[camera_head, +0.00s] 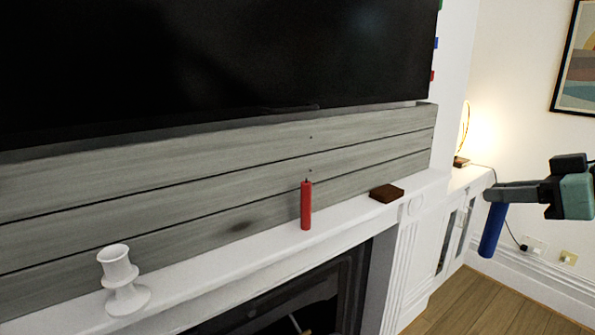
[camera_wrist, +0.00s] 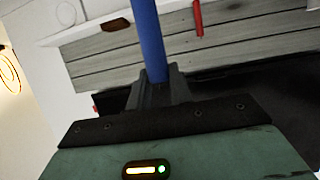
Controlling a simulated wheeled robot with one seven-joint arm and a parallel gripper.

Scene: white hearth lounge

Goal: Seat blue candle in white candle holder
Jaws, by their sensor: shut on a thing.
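The blue candle (camera_head: 491,231) is held by my gripper (camera_head: 497,194) at the right of the head view. It hangs down, slightly tilted, clear of any surface. In the wrist view the blue candle (camera_wrist: 150,40) runs up from between the closed fingers (camera_wrist: 157,82). The white candle holder (camera_head: 121,281) stands upright on the white mantel at the lower left of the head view, with its cup open at the top and nothing seen in it. My gripper is far to the right of the holder. The holder does not show in the wrist view.
A red candle (camera_head: 306,206) stands on the mantel (camera_head: 232,255), between the holder and a dark brown block (camera_head: 386,193). A black screen (camera_head: 220,60) hangs above the grey planks. A lit lamp (camera_head: 462,150) stands on a white cabinet. Free air surrounds my gripper.

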